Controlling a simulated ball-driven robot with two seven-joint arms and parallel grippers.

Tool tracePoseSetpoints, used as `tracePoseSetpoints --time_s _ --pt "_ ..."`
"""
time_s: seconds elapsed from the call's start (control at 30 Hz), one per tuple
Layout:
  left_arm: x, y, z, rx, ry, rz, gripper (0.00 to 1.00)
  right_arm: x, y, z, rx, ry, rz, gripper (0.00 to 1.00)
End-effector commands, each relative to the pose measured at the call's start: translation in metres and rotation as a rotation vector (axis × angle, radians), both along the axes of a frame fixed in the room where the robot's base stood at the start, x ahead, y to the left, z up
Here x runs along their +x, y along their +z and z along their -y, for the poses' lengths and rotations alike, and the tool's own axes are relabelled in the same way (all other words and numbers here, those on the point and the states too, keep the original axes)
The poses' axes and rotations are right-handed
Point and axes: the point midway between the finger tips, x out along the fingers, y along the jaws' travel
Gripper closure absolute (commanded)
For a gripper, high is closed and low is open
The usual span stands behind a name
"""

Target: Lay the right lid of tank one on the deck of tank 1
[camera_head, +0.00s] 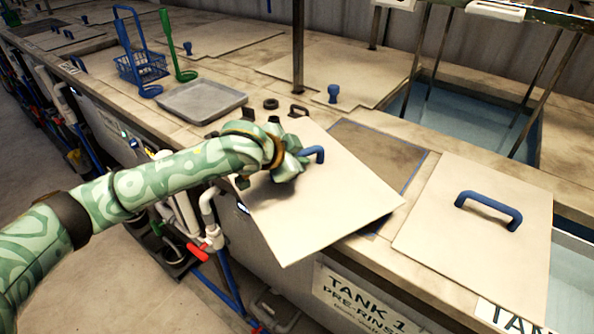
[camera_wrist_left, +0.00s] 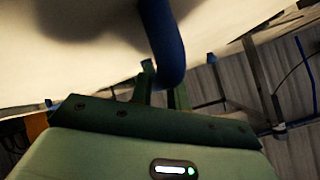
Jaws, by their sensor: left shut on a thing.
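My left gripper (camera_head: 297,160) is shut on the blue handle (camera_head: 318,154) of a pale square lid (camera_head: 325,207). The lid is tilted and hangs over the front edge of tank 1, above the sign reading TANK 1 PRE-RINSE (camera_head: 365,305). In the left wrist view, the gripper's fingers (camera_wrist_left: 162,85) are at the blue handle (camera_wrist_left: 164,40), with the pale lid (camera_wrist_left: 85,45) filling the upper left. A brown, blue-edged rectangle (camera_head: 395,155) on the deck (camera_head: 435,142) is partly hidden behind the lid. My right gripper is not in view.
Another pale lid (camera_head: 450,240) with a blue handle lies to the right. A grey tray (camera_head: 200,101), a blue basket (camera_head: 142,66) and a green hooked tool (camera_head: 177,50) stand at left. A dark post (camera_head: 298,45) rises behind the held lid. Open water (camera_head: 455,112) shows at the back right.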

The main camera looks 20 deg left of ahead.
Motion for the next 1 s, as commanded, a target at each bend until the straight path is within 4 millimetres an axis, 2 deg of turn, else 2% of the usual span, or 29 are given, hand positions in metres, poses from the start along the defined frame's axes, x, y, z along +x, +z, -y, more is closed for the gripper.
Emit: tracePoseSetpoints --time_s 0.23,0.43,0.8,0.83,0.87,0.9,1.0 --pt "0.011 -0.012 -0.005 -0.003 0.001 0.004 1.00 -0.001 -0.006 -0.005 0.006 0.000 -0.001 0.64" --pt "0.012 -0.042 -0.005 -0.003 -0.001 0.003 1.00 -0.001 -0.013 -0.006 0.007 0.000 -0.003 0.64" --pt "0.012 -0.044 -0.005 -0.003 0.000 0.004 1.00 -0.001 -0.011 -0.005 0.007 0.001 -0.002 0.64" --pt "0.011 -0.046 -0.006 -0.001 0.000 0.001 0.75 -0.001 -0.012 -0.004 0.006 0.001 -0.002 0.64" --pt "0.011 -0.046 -0.006 -0.001 0.000 0.001 0.66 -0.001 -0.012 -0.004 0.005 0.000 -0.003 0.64" --pt "0.011 -0.046 -0.006 -0.001 0.000 0.001 0.61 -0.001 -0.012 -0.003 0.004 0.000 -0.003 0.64" --pt "0.011 -0.046 -0.006 -0.001 0.000 0.001 0.61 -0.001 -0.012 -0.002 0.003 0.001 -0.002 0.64"
